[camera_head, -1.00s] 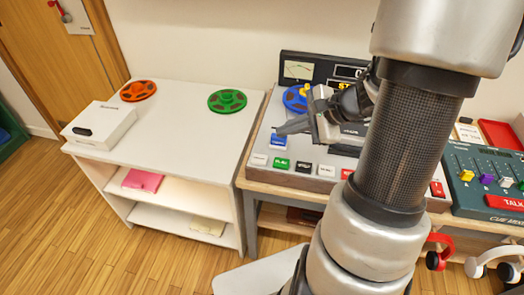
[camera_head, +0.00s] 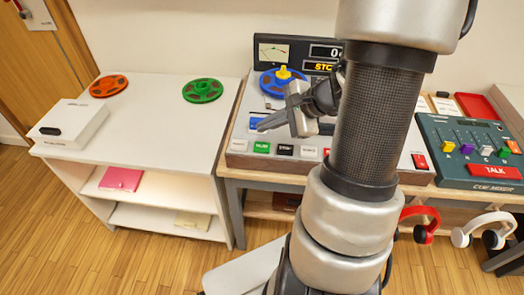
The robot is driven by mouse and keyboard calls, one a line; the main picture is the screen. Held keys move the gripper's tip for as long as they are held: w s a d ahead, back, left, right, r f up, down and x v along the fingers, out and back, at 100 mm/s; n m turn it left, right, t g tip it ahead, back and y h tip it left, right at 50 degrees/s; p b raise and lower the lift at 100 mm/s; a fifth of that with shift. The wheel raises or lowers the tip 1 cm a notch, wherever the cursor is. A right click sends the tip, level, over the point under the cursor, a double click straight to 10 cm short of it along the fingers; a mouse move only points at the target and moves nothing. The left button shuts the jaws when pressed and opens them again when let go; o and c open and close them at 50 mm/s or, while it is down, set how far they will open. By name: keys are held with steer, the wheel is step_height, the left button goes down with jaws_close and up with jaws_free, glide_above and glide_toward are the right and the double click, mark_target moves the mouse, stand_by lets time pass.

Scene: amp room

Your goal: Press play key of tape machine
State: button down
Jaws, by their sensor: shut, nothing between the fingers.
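The tape machine (camera_head: 247,160) sits on a wooden bench, with a row of keys along its front. The green key (camera_head: 261,147) carries small white lettering, too small to read surely. A white key (camera_head: 238,145) is left of it and a black key (camera_head: 285,149) right of it. A blue key (camera_head: 254,121) lies behind. My gripper (camera_head: 262,127) is shut and empty, fingers pointing left over the panel, between the blue and green keys in the picture. Its height above the keys is unclear.
A blue reel (camera_head: 270,82) with a yellow hub sits on the machine. A white shelf unit (camera_head: 150,145) at left holds orange (camera_head: 108,86) and green (camera_head: 203,90) reels and a white box (camera_head: 70,122). A cue mixer (camera_head: 440,165) stands at right; headphones hang below.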

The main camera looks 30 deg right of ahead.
mark_target(266, 147)
steer(key=shift+f+b, duration=1.5)
steer(key=shift+f, duration=0.6)
steer(key=shift+f, duration=0.1)
steer(key=shift+f+b, duration=0.35)
steer(key=shift+b, duration=0.15)
steer(key=shift+f+b, duration=0.45)
steer(key=shift+b, duration=0.1)
stand_by(0.7)
steer(key=shift+r+p, duration=0.65)
steer(key=shift+r, duration=0.25)
steer(key=shift+r, duration=0.1)
step_height(266, 147, up, 5)
steer(key=p, duration=0.4)
